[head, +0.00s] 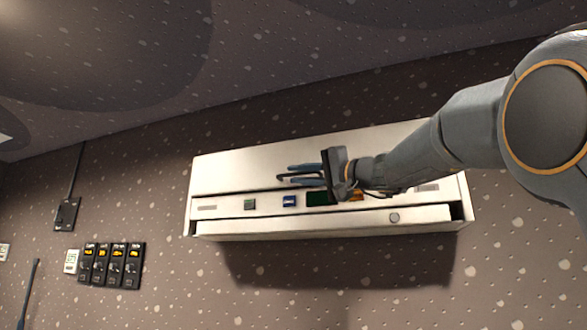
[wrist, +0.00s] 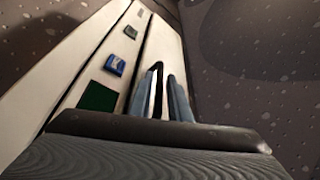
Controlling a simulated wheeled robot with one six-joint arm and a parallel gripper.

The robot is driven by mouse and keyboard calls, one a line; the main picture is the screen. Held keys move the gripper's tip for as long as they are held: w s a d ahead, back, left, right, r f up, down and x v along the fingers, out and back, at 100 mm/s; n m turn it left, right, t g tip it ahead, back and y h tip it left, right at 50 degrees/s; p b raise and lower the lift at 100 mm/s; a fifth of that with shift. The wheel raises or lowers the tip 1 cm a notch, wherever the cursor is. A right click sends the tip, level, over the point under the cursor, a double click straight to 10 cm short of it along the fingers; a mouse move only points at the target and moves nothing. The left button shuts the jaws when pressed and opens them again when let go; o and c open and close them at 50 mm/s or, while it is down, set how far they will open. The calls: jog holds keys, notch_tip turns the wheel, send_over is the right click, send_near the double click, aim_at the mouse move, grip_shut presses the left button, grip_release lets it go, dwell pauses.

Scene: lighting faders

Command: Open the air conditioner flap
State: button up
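The air conditioner is a long white unit (head: 235,175) on the wall in the head view. Its flap (head: 335,222) is the long white strip along the lower front, with a small round mark near its right end. Dark gaps show at both ends of the strip. My gripper (head: 287,174) is in front of the housing, above the flap, with its fingers pointing left. In the wrist view, the gripper (wrist: 160,80) shows its fingers apart, with dark edges and a pale sliver between them. I see nothing clearly held. Contact with the housing cannot be told.
The unit's front carries a green square (head: 250,204), a blue badge (head: 289,201) and a dark green panel (head: 318,198), partly behind my gripper. A row of black fader modules (head: 112,265) and a dark wall plate (head: 67,214) are at left. Below the unit is bare speckled wall.

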jog(key=shift+p+x, duration=0.35)
jog(key=shift+x, duration=0.75)
grip_shut()
